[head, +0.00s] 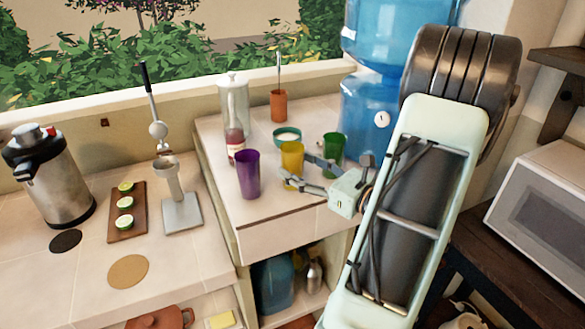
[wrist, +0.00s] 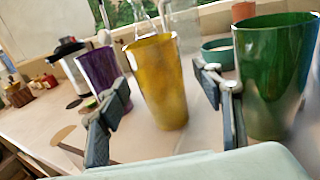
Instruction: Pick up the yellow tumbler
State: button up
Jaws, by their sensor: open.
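The yellow tumbler (head: 291,158) stands upright on the white counter, between a purple tumbler (head: 248,174) on the left and a green tumbler (head: 334,147) on the right. My gripper (head: 306,173) is open at the yellow tumbler, coming from the right. In the wrist view the yellow tumbler (wrist: 157,82) stands ahead, in the gap between the two fingers of my gripper (wrist: 168,105). Whether the fingers touch it cannot be told. The green tumbler (wrist: 272,75) is just right of the right finger. The purple tumbler (wrist: 101,75) is behind the left finger.
A teal bowl (head: 287,135) sits behind the yellow tumbler. A bottle (head: 235,145), a glass pitcher (head: 234,95) and an orange cup (head: 279,105) stand farther back. A blue water dispenser (head: 368,115) stands at the back right. The counter in front of the tumblers is clear.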

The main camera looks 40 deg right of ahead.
jog(key=shift+w+a, duration=0.25)
jog(key=shift+w, duration=1)
jog(key=c, duration=1.4)
